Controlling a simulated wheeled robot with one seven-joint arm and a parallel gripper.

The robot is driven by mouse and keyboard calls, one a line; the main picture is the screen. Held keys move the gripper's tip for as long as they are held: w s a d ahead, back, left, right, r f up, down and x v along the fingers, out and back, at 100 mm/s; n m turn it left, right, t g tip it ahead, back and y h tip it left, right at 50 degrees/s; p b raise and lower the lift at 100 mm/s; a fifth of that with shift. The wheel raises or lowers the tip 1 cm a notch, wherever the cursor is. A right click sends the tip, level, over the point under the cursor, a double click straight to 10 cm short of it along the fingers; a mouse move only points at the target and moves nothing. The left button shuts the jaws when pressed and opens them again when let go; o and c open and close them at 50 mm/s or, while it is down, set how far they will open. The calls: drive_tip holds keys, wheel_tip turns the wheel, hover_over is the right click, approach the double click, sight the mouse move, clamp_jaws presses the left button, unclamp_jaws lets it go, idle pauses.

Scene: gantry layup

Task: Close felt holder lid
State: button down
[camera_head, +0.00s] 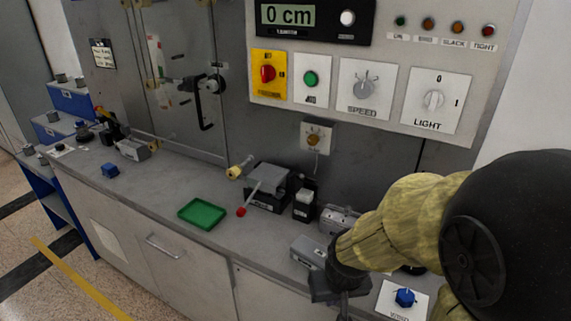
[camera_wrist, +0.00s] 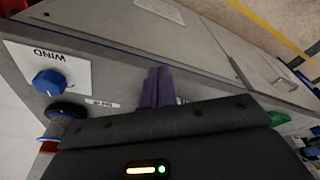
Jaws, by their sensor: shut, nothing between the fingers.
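My gripper (camera_head: 343,300) is low at the front edge of the bench, at the right in the head view. In the wrist view its two purple-grey fingers (camera_wrist: 157,88) are together, with nothing between them. A small grey metal box (camera_head: 308,252) sits just behind and left of it in the head view. A grey hinged metal piece (camera_head: 340,218) lies behind that box, partly hidden by my arm. No readable label marks the felt holder, so I cannot tell which of these it is, or how its lid stands.
A blue WIND knob (camera_head: 404,297) is right of my gripper; it also shows in the wrist view (camera_wrist: 50,82). A black box with a red-tipped lever (camera_head: 265,188) and a small black box (camera_head: 304,206) stand further left. A green tray (camera_head: 202,213) has clear bench around it.

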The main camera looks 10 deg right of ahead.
drive_tip(key=shift+w+a, duration=0.15)
drive_tip(key=shift+w, duration=0.3)
drive_tip(key=shift+s, duration=0.2)
drive_tip(key=w+a+r+m+t+h+p, duration=0.2)
drive_tip(key=w+r+m+t+h+p, duration=0.1)
drive_tip(key=w+r+p, duration=0.7)
drive_tip(key=w+a+r+m+t+h+p, duration=0.2)
drive_tip(key=w+r+m+t+h+p, duration=0.2)
drive_tip(key=w+r+p, duration=0.6)
drive_tip(key=w+m+h+p, duration=0.1)
drive_tip(key=w+p, duration=0.3)
drive_tip(key=p, duration=0.5)
drive_tip(key=shift+a+m, duration=0.3)
drive_tip(key=shift+m, duration=0.6)
